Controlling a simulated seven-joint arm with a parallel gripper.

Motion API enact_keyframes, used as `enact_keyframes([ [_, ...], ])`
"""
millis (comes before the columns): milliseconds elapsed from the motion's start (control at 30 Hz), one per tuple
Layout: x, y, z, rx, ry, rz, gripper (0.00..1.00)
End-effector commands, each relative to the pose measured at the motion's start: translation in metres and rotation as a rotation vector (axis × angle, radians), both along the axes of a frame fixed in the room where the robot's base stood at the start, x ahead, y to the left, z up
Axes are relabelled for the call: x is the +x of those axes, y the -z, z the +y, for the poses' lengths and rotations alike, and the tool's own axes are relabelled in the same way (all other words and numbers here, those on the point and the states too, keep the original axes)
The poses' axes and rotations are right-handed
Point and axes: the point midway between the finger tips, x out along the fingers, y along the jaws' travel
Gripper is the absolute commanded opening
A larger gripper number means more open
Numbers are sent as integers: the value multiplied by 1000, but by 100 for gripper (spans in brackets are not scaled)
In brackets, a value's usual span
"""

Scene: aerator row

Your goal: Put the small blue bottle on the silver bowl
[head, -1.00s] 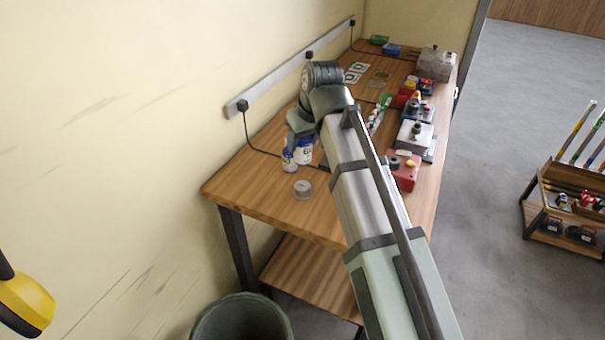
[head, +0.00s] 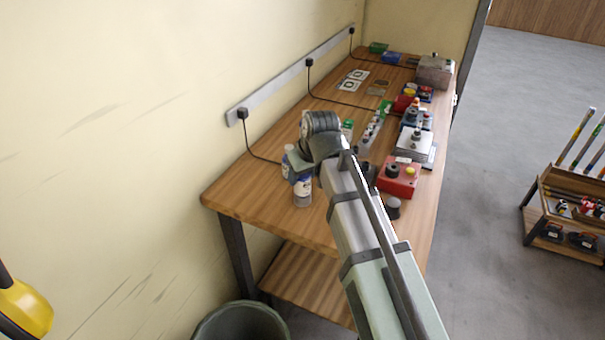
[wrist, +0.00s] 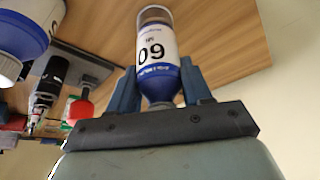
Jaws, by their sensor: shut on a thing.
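The small blue bottle (head: 303,188), blue with a white label, is upright near the table's front left corner in the head view. My gripper (head: 302,172) is above it, shut on it. In the wrist view the bottle (wrist: 157,55) sits between the blue fingers of my gripper (wrist: 162,88). The silver bowl is not clearly seen; the bottle covers its spot. A greyish band shows at the bottle's lower end, but I cannot tell whether it is the bowl or whether they touch.
Another blue and white bottle (head: 287,164) stands just behind, partly hidden by my gripper; it is close by in the wrist view (wrist: 28,30). A red box (head: 398,178) and a dark knob-like thing (head: 393,208) are to the right. The table (head: 250,195) is clear at the front left.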

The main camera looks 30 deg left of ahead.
Motion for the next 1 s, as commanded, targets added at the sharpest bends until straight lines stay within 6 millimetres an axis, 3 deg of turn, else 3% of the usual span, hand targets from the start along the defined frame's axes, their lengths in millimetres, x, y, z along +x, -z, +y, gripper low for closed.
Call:
enact_keyframes([
  [200, 0, 3, 0, 0, 0, 0, 17],
  [233, 0, 3, 0, 0, 0, 0, 50],
  [500, 0, 2, 0, 0, 0, 0, 75],
  [767, 0, 1, 0, 0, 0, 0, 75],
  [1000, -3, -16, -5, 2, 0, -2, 75],
])
